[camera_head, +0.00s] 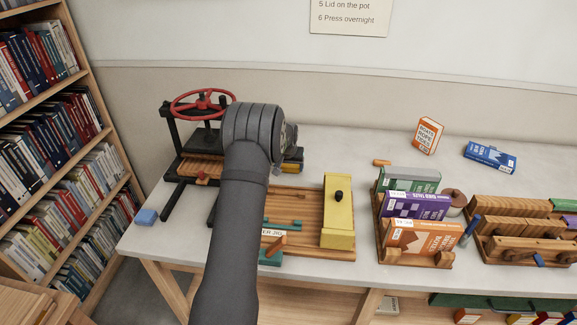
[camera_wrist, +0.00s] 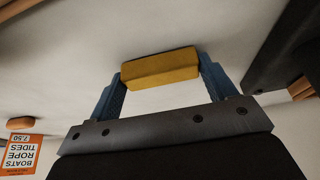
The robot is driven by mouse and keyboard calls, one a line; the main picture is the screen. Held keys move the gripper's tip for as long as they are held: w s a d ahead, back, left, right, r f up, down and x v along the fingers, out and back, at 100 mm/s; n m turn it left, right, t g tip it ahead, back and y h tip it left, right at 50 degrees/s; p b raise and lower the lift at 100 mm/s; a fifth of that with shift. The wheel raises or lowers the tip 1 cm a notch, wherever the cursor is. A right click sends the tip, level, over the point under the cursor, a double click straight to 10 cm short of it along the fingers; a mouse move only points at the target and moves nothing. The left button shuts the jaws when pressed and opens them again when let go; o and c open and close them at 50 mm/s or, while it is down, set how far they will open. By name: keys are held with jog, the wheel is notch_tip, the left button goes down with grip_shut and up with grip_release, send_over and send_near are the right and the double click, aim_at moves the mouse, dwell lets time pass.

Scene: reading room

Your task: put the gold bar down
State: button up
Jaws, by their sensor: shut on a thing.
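The gold bar (camera_wrist: 160,70) is a small yellow block held crosswise between the two blue fingers of my gripper (camera_wrist: 161,82) in the wrist view. The fingers are shut on its two ends. A pale surface shows behind the bar; I cannot tell whether the bar touches it. In the head view, a small gold piece of the bar (camera_head: 291,168) shows just right of my wrist, near the press. My arm hides most of the gripper there.
A press with a red wheel (camera_head: 203,103) stands left of my wrist. A wooden jig (camera_head: 290,240) with a yellow block (camera_head: 339,222) lies in front. A book rack (camera_head: 387,250) stands right. An orange book (camera_head: 428,135) and blue book (camera_head: 490,156) are behind. The table (camera_head: 335,150) is clear between.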

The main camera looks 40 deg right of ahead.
jog(key=o, duration=1.3)
jog(key=shift+f, duration=0.15)
jog(key=v, duration=1.2)
jog(key=x, duration=1.2)
jog(key=shift+f, duration=0.2)
notch_tip(320, 180, up, 3)
jog(key=shift+f, duration=0.15)
jog(key=shift+r, duration=0.3)
